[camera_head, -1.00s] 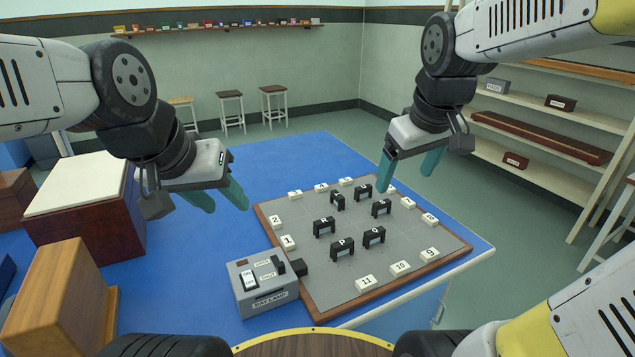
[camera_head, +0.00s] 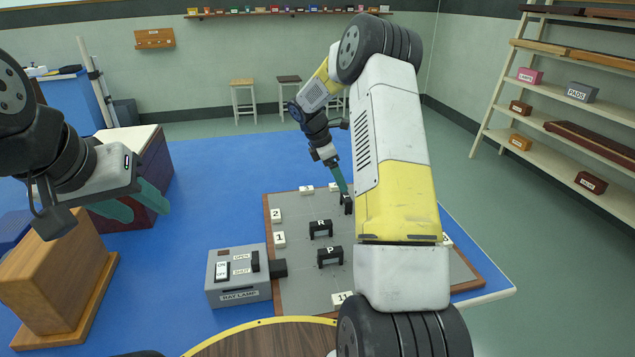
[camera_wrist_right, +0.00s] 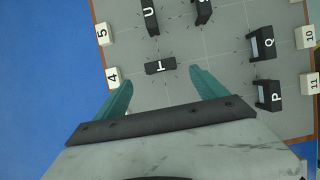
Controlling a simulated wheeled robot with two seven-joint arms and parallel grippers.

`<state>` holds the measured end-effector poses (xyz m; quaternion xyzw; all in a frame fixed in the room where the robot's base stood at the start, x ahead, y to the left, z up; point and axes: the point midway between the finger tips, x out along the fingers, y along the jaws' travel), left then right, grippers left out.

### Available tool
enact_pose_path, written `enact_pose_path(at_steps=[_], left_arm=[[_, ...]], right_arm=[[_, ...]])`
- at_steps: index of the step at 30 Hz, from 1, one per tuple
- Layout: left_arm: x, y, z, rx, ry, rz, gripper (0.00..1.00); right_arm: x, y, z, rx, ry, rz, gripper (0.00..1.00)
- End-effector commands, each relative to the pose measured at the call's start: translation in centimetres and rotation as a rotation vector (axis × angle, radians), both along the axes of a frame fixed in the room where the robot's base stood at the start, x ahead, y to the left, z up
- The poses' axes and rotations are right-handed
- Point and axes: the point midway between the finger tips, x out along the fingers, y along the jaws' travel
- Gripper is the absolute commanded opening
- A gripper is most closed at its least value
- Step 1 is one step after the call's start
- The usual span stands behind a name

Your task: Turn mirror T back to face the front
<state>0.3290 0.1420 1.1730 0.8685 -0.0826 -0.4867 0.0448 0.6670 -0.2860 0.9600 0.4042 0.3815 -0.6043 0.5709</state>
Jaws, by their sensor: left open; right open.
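Mirror T (camera_wrist_right: 160,66) is a small black block with a white T on top, standing on the grey board (camera_wrist_right: 222,68). In the right wrist view its long side lies crosswise to the blocks U, S, Q and P. My right gripper (camera_wrist_right: 160,78) is open, its teal fingertips apart on either side of T and just short of it, not visibly touching. In the head view T (camera_head: 348,205) is partly hidden by my right arm and finger. My left gripper (camera_head: 148,213) is open and empty, away from the board at the left.
Mirrors R (camera_head: 321,229) and P (camera_head: 330,255) stand nearby on the board, with U (camera_wrist_right: 150,14), S (camera_wrist_right: 203,11) and Q (camera_wrist_right: 262,43). Numbered white tiles line the edge. A grey ray lamp (camera_head: 238,279) sits at the board's left. My right arm hides the board's right part.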

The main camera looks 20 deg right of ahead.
Motion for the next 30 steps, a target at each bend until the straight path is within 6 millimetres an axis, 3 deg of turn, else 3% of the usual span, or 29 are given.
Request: enact_pose_path(at_steps=[15, 26, 30], left_arm=[[0.0, 0.0, 0.0, 0.0, 0.0, 0.0, 0.44], [0.0, 0.0, 0.0, 0.0, 0.0, 0.0, 0.44], [0.0, 0.0, 0.0, 0.0, 0.0, 0.0, 0.44]], right_arm=[[-0.2, -2.7, -6.5, -0.001, 0.002, 0.0, 0.82], [-0.2, -3.0, -7.1, -0.001, 0.001, 0.0, 0.82], [-0.2, -3.0, -7.1, -0.001, 0.001, 0.0, 0.58]])
